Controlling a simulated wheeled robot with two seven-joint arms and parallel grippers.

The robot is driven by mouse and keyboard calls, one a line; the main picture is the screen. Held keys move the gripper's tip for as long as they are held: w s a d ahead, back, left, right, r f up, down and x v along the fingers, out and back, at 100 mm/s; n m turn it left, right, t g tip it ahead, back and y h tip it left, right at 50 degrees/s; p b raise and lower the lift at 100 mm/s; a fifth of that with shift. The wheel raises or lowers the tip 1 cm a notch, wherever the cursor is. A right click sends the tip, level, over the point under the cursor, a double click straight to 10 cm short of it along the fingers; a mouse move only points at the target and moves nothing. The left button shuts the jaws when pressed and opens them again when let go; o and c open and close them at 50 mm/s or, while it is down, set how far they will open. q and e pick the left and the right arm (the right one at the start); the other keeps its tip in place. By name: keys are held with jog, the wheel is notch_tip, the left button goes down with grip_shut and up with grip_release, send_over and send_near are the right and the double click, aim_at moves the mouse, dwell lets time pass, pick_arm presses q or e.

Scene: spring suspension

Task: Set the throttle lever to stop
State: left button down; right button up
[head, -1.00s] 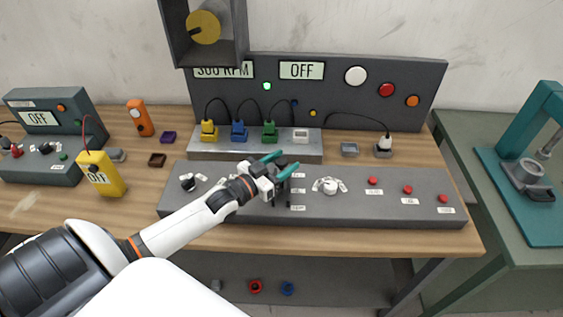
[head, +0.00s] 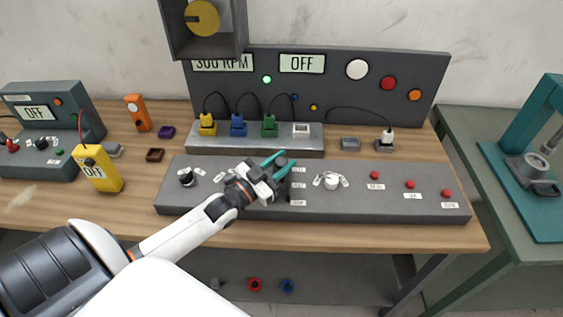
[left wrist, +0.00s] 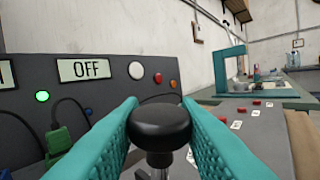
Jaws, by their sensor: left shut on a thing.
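The throttle lever is a black round knob (left wrist: 160,127) on a thin metal stem, seen in the left wrist view between my teal fingers. In the head view its dark top (head: 283,164) shows at the far end of a column of small white labels, too small to read surely. My left gripper (head: 280,164) is shut on the knob, with one finger on each side; it also shows in the left wrist view (left wrist: 160,125). The grey control panel (head: 400,205) carries the lever near its middle. My gripper hides part of the slot. My right gripper is not in view.
A white rotary knob (head: 331,181) stands just right of the lever, with several red buttons beyond. A black knob (head: 187,178) is at left. Behind are plugs with cables and a board with an OFF display (head: 302,64). A yellow meter (head: 98,168) stands at left.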

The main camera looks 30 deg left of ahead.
pick_arm(q)
jog(key=s+m+b, duration=0.1)
jog(key=s+d+f+m+t+h+b, duration=0.1)
jog(key=b, duration=0.1)
jog(key=shift+f+t, duration=0.1)
jog(key=shift+t, duration=0.2)
jog(key=shift+s+d+m+t+h+b, duration=0.3)
jog(key=shift+m+h+b, duration=0.2)
jog(key=shift+m+b, duration=0.3)
jog(key=c, duration=1.1)
grip_release()
